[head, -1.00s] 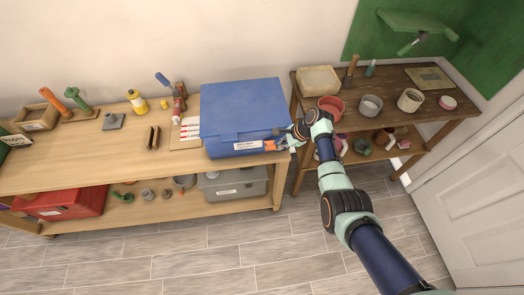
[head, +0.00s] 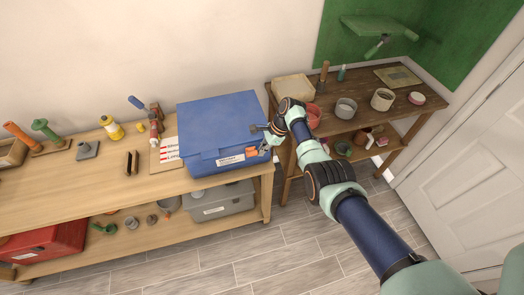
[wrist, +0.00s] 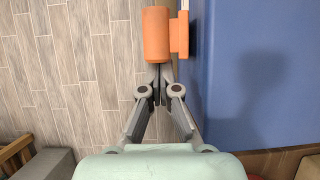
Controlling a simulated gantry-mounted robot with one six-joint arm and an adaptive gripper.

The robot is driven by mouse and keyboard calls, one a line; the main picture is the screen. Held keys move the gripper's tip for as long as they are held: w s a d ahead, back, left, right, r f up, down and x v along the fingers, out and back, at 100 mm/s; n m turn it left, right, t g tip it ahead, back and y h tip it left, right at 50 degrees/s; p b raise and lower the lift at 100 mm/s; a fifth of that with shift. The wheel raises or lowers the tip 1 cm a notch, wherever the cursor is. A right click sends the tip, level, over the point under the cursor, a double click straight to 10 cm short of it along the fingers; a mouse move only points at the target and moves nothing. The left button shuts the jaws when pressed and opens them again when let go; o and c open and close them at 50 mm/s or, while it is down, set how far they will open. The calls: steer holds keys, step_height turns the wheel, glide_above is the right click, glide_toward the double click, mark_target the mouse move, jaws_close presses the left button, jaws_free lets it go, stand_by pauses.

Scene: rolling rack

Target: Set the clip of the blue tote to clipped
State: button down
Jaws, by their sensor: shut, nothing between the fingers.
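The blue tote (head: 212,165) stands closed at the right end of the long wooden bench, with a white label on its front. Its orange clip (head: 252,152) is on the front wall near the right corner. In the wrist view the clip (wrist: 156,35) sticks out from the blue tote wall (wrist: 250,90). My gripper (head: 264,151) is at the tote's front right corner beside the clip. In the wrist view its fingertips (wrist: 160,72) are together, empty, at the clip's near end; I cannot tell if they touch it. Whether the clip is clipped is unclear.
A grey bin (head: 222,203) sits on the shelf below the tote. A darker wooden rack (head: 320,105) with pots and a tan box (head: 293,88) stands close to the right. The floor in front is clear.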

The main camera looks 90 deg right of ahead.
steer(key=shift+r+p, duration=0.75)
steer(key=shift+r, duration=0.05)
steer(key=s+f+b, duration=0.2)
steer(key=s+f, duration=0.1)
steer(key=s+d+r+b, duration=0.1)
steer(key=s+d+r, duration=0.2)
steer(key=r, duration=0.5)
steer(key=shift+s+d+r, duration=0.25)
steer(key=shift+s+r, duration=0.05)
steer(key=shift+s, duration=0.2)
steer(key=shift+w, duration=0.1)
